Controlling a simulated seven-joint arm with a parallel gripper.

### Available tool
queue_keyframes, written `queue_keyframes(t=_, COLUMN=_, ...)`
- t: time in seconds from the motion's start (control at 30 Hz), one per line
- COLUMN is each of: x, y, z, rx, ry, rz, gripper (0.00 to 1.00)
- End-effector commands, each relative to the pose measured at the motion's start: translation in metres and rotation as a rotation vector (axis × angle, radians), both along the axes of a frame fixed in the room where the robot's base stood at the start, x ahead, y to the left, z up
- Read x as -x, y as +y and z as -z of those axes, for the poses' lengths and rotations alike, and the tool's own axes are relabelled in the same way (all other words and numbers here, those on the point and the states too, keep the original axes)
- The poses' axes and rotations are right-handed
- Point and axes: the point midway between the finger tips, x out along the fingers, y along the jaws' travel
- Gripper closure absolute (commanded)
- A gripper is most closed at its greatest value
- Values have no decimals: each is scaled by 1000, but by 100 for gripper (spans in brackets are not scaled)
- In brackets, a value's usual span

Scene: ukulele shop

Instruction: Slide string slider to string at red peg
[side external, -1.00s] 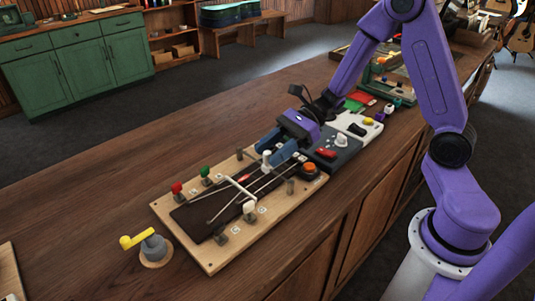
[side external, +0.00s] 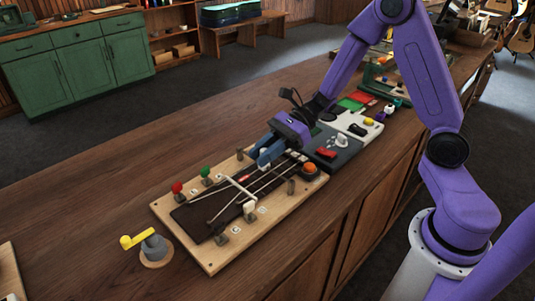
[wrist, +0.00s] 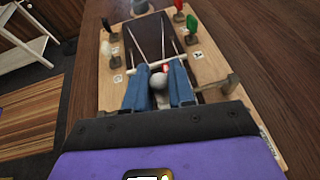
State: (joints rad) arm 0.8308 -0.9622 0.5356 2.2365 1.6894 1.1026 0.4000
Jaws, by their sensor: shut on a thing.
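The string board (side external: 225,258) lies on the bench, with a dark neck, pale strings and a white crossbar (side external: 238,187). The red peg (side external: 178,188) stands at its left edge, beside a green peg (side external: 205,172); the red peg also shows at the top of the wrist view (wrist: 178,5). The string slider's white knob (wrist: 158,81) sits between the blue fingers of my gripper (wrist: 160,98), which is shut on it. In the side view my gripper (side external: 264,158) is low over the board's far end and partly hides the knob.
A yellow-handled crank (side external: 140,239) stands left of the board. A dark box with a red switch (side external: 326,154) stands right. Bare bench lies behind the board.

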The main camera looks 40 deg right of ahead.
Motion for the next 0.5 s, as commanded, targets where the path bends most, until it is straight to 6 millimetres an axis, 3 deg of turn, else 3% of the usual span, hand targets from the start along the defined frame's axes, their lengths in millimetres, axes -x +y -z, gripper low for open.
queue_keyframes(t=0.17, x=-13, y=-1, z=0, rx=-1, ry=-1, rz=3, gripper=100)
queue_keyframes(t=0.47, x=-14, y=-1, z=-1, rx=-1, ry=-1, rz=3, gripper=100)
queue_keyframes(t=0.5, x=-14, y=-1, z=-1, rx=-1, ry=-1, rz=3, gripper=70)
